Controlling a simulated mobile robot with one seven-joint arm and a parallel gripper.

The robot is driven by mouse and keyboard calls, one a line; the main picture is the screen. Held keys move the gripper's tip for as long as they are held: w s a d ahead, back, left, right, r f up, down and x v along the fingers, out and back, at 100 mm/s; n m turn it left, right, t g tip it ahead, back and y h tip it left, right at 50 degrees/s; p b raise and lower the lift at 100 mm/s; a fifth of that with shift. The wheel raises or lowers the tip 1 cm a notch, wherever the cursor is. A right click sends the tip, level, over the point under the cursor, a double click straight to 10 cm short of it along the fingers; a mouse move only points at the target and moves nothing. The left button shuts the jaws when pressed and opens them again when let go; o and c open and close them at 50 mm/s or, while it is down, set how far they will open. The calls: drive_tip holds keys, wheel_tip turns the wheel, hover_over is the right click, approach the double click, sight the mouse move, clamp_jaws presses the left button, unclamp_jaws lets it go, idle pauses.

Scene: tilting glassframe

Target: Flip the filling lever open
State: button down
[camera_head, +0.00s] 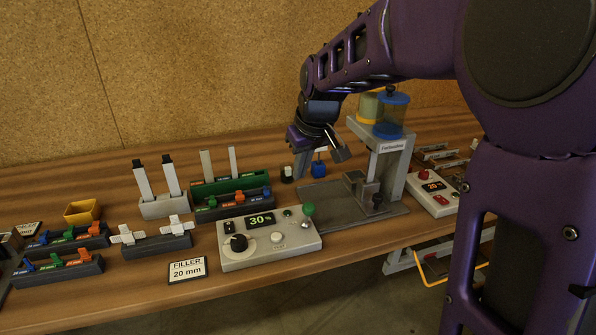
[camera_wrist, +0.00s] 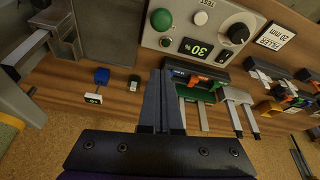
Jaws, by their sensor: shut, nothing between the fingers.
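I cannot tell for sure which part is the filling lever; a small blue piece with a white tag (camera_head: 319,169) stands left of the column and also shows in the wrist view (camera_wrist: 102,76).
A control box (camera_head: 268,238) reading 30% stands in front, with a FILLER 20 mm sign (camera_head: 187,270) beside it. Green and grey holders (camera_head: 230,185) with upright strips are at the left. A small black part (camera_head: 287,174) stands near my gripper. A cork wall is behind.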

drive_tip(key=s+d+r, duration=0.2)
drive_tip(key=s+r, duration=0.2)
drive_tip(key=s, duration=0.1)
drive_tip(key=shift+r, duration=0.25)
